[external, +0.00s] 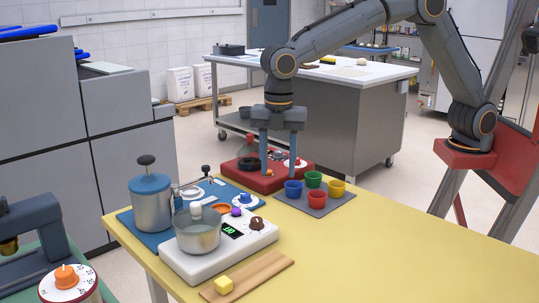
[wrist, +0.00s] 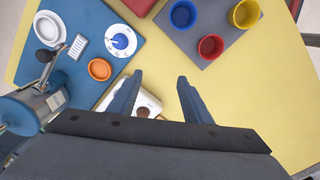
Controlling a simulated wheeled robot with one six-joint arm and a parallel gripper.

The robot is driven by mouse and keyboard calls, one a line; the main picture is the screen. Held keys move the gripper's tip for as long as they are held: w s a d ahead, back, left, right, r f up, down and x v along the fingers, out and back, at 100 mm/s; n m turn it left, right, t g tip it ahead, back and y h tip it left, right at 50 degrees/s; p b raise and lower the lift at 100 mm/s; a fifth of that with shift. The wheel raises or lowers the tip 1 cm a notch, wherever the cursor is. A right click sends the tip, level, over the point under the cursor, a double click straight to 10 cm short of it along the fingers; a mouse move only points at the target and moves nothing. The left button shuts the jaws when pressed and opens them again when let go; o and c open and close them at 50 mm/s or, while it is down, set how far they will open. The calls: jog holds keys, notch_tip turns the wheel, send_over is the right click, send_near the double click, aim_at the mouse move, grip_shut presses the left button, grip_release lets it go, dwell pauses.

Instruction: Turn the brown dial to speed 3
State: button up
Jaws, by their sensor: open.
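The brown dial (external: 257,223) sits on the right end of a white base (external: 228,252) with a green lit display, in the external view. Its pointer setting is too small to read. In the wrist view the brown dial (wrist: 143,112) shows as a small patch at the lower middle, next to the left finger, with the white base partly hidden by my gripper. My gripper (external: 279,168) points down with its two fingers apart, above the table and away from the dial. In the wrist view my gripper (wrist: 160,77) is open and empty, with yellow table below.
A clear pot (external: 198,232) stands on the white base. A blue-lidded canister (external: 151,200) stands on a blue mat behind. A red unit (external: 262,178) and colored cups (external: 317,282) are nearby. The table's right side is clear.

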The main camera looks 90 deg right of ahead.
aim_at(256, 219)
jog(key=w+a+n, duration=0.1)
jog(key=a+n, duration=0.1)
jog(key=a, duration=0.2)
jog(key=w+a+n+b, duration=0.1)
jog(key=w+a+n, duration=0.1)
jog(key=a, duration=0.2)
jog(key=w+a+n, duration=0.2)
jog(key=a, duration=0.2)
jog(key=shift+r+n+b, duration=0.3)
jog(key=shift+r, duration=0.1)
jog(key=shift+a+f, duration=0.1)
jog(key=shift+a, duration=0.1)
jog(key=shift+f+p, duration=0.5)
jog(key=shift+f, duration=3.2)
jog(key=c, duration=1.1)
